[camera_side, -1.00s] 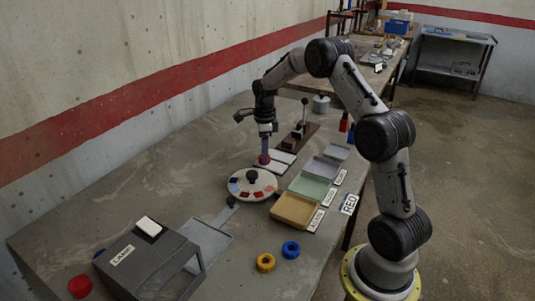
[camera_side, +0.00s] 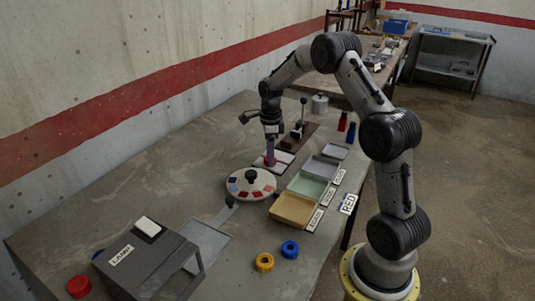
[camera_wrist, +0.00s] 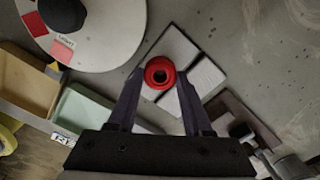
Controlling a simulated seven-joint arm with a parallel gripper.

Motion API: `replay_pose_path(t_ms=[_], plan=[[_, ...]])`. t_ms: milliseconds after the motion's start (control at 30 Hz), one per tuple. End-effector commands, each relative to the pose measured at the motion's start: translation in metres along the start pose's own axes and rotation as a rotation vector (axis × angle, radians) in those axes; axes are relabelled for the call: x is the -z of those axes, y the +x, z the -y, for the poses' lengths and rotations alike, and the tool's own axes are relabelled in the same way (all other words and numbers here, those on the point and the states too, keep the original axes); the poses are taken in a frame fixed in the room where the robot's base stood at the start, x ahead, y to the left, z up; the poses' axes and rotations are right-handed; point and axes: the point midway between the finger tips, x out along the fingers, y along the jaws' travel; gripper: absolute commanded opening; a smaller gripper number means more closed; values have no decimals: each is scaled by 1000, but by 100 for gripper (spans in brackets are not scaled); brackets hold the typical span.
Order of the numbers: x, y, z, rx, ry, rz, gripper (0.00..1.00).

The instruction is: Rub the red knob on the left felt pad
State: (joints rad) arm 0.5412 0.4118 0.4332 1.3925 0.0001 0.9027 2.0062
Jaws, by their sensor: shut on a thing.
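The red knob (camera_wrist: 160,73) shows as a red ring with a dark centre between the fingertips of my gripper (camera_wrist: 160,78), which is shut on it. In the side view my gripper (camera_side: 270,157) points down at the pads, with a bit of red at its tip. Two pale felt pads lie side by side with a narrow gap. The left pad (camera_wrist: 172,43) is nearer the round dial plate, and the other pad (camera_wrist: 207,77) is farther. The knob overlaps the left pad near the gap. I cannot tell whether it touches the felt.
The round dial plate (camera_side: 238,183) with a black knob stands close beside the pads. Trays, a tan one (camera_side: 293,210) and a green one (camera_side: 310,187) among them, line the table's right edge. A lever stand (camera_side: 300,130) is behind. A grey box (camera_side: 150,262) stands front left.

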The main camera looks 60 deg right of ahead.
Motion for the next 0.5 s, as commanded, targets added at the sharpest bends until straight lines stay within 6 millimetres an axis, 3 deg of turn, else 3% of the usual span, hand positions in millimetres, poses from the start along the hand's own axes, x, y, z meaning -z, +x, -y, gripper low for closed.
replay_pose_path(t_ms=[500], plan=[[14, 2, -10, -6, 1, -3, 0]])
